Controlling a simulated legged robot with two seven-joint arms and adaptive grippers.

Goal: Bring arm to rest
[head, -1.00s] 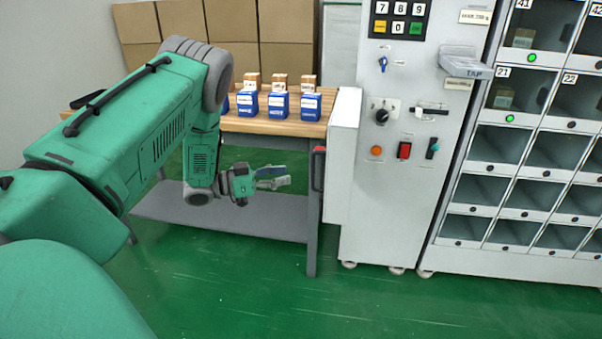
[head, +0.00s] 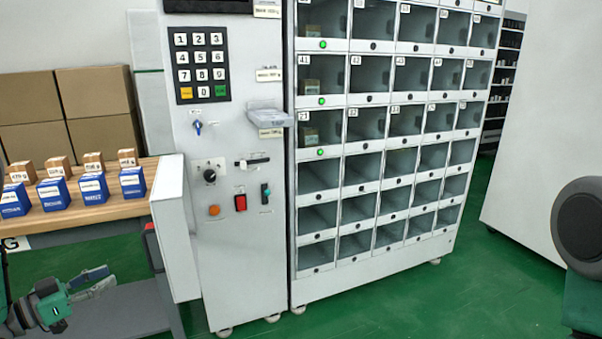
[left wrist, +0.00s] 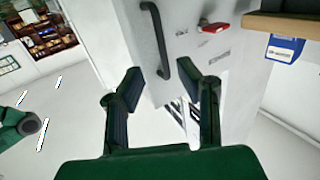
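My left gripper (head: 92,284) is at the lower left of the head view, below the wooden table top and in front of the grey lower shelf. In the left wrist view its two dark fingers (left wrist: 171,84) stand apart with nothing between them, so it is open and empty. A dark handle on a white panel (left wrist: 158,40) shows beyond the fingers. Part of my right arm (head: 583,240) shows at the right edge of the head view; its gripper is out of view.
The table (head: 95,214) holds several blue boxes (head: 93,188) and small brown boxes. The white control cabinet (head: 240,280) stands right of it, beside a locker of open compartments (head: 318,252). A white block (head: 530,200) is at right. The green floor in front is clear.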

